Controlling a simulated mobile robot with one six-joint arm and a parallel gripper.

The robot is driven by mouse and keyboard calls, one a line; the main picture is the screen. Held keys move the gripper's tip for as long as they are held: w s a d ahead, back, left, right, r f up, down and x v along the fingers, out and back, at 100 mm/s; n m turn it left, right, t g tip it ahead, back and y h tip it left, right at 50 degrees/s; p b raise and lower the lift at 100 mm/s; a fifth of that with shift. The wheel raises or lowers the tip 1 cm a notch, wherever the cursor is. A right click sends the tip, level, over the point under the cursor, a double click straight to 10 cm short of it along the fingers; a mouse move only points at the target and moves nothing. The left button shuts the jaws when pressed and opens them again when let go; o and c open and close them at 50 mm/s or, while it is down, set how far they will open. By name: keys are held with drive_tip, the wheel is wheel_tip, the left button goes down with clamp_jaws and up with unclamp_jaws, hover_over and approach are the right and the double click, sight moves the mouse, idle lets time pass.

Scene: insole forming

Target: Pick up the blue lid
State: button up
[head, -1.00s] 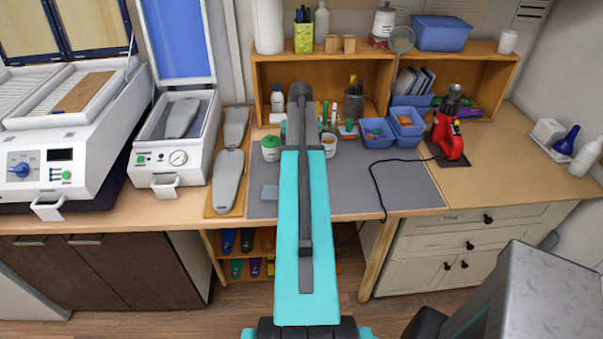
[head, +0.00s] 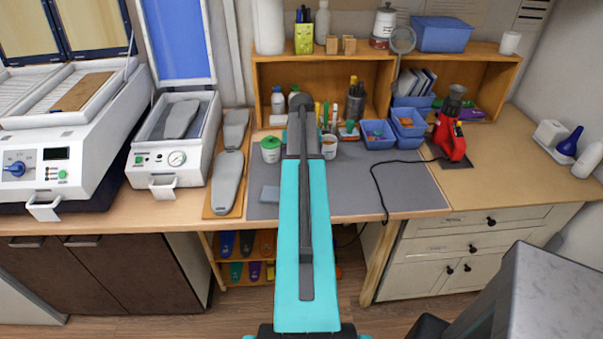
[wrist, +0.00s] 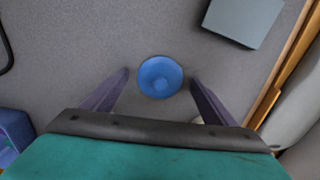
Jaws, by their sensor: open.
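The blue lid (wrist: 160,77) shows in the wrist view as a small round blue disc lying on the grey mat (wrist: 90,45). My gripper (wrist: 160,78) is open, with one dark finger on each side of the lid and a gap to it on both sides. I cannot tell how high the fingertips are above the mat. In the head view my arm hides the lid and the gripper. The same mat (head: 385,190) covers the middle of the bench there.
A grey-blue block (wrist: 245,20) lies at the upper right in the wrist view. A blue bin (wrist: 14,135) is at the lower left. In the head view a green-lidded jar (head: 271,150) and a white cup (head: 329,147) flank my arm. A black cable (head: 378,185) crosses the mat.

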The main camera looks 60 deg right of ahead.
drive_tip(key=c, duration=1.1)
drive_tip(key=shift+r+b, duration=0.9)
drive_tip(key=shift+r, duration=0.6)
drive_tip(key=shift+s+a+r, duration=0.15)
drive_tip(key=shift+s+r, duration=0.05)
drive_tip(key=shift+s, duration=0.05)
drive_tip(key=s+a+b, duration=0.1)
drive_tip(key=s+a, duration=0.2)
drive_tip(key=s, duration=0.1)
drive_tip(key=s+a+r+b, duration=0.1)
drive_tip(key=s+a+b, duration=0.1)
drive_tip(key=s, duration=0.2)
drive_tip(key=s+a+b, duration=0.1)
drive_tip(key=s+a, duration=0.2)
drive_tip(key=s, duration=0.1)
drive_tip(key=shift+s+a+r+b, duration=0.3)
drive_tip(key=shift+s+a, duration=0.05)
drive_tip(key=shift+s, duration=0.15)
